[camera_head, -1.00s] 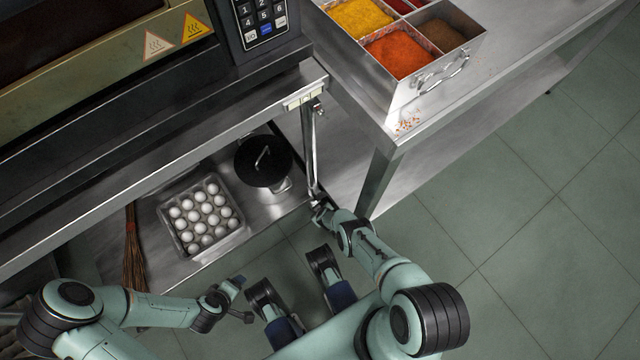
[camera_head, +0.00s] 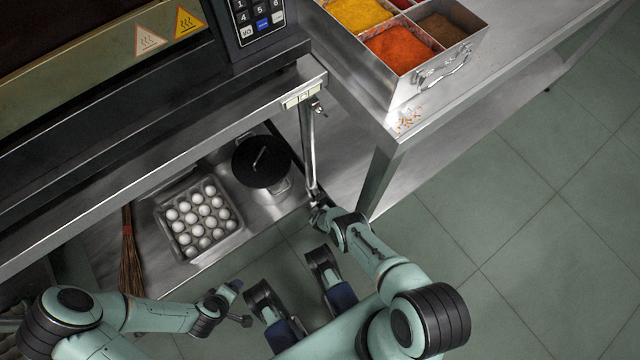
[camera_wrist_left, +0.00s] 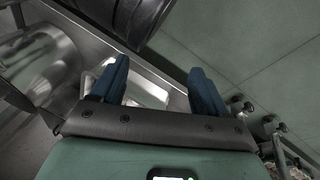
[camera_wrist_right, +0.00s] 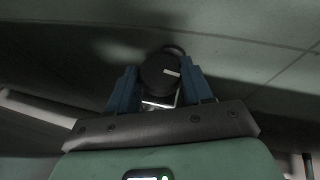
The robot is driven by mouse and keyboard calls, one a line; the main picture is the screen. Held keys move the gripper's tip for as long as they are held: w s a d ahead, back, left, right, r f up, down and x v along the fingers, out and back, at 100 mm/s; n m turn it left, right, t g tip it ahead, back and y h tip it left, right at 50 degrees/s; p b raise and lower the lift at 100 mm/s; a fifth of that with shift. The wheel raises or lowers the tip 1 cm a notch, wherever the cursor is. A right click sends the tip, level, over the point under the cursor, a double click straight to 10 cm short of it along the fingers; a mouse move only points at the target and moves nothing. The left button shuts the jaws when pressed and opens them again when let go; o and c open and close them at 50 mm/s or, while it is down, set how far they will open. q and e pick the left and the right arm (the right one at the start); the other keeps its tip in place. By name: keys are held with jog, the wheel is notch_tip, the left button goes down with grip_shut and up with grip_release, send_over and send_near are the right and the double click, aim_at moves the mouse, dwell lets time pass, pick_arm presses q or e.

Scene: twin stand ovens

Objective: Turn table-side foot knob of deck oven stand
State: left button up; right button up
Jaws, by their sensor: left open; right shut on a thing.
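The deck oven stand (camera_head: 150,148) has a steel leg (camera_head: 308,150) at its right end, beside the side table. In the right wrist view a round black foot knob (camera_wrist_right: 160,72) with a pale mark sits between the two blue fingers. My right gripper (camera_wrist_right: 158,90) is shut on this knob, at the bottom of the leg. In the head view my right gripper (camera_head: 318,208) is at the leg's foot, and the knob is mostly hidden there. My left gripper (camera_wrist_left: 160,85) is open and empty, and in the head view it (camera_head: 238,286) hangs low in front of the stand.
On the stand's lower shelf are an egg tray (camera_head: 236,232) and a black-lidded pot (camera_head: 262,165). A broom (camera_head: 131,262) leans at the left. A steel table (camera_head: 480,100) with a spice box (camera_head: 455,72) stands at the right. The tiled floor (camera_head: 520,260) is free at right.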

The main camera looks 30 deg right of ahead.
jog(key=shift+s+a+h+b, duration=0.15)
jog(key=shift+h+b, duration=0.15)
jog(key=shift+b, duration=0.15)
pick_arm(q)
jog(key=s, duration=0.1)
jog(key=f, duration=0.1)
jog(key=s+f+g, duration=0.1)
jog(key=shift+s+a+f, duration=0.2)
jog(key=shift+s+a, duration=0.05)
jog(key=shift+s, duration=0.1)
pick_arm(e)
jog(key=o, duration=1)
pick_arm(q)
jog(key=w+d+r+t+p, duration=0.1)
jog(key=w+r+p, duration=0.2)
jog(key=r, duration=0.2)
jog(key=s+d+r+g+p, duration=0.1)
jog(key=s+d+r+p, duration=0.1)
jog(key=s+r, duration=0.1)
jog(key=s+d+r+g+h+p, duration=0.1)
jog(key=s+d+r+p, duration=0.1)
jog(key=s, duration=0.4)
jog(key=shift+d+r+m+g+p, duration=0.25)
jog(key=shift+r+m+g+p, duration=0.2)
jog(key=shift+p, duration=0.2)
pick_arm(e)
jog(key=v, duration=1.3)
jog(key=shift+s+r, duration=0.1)
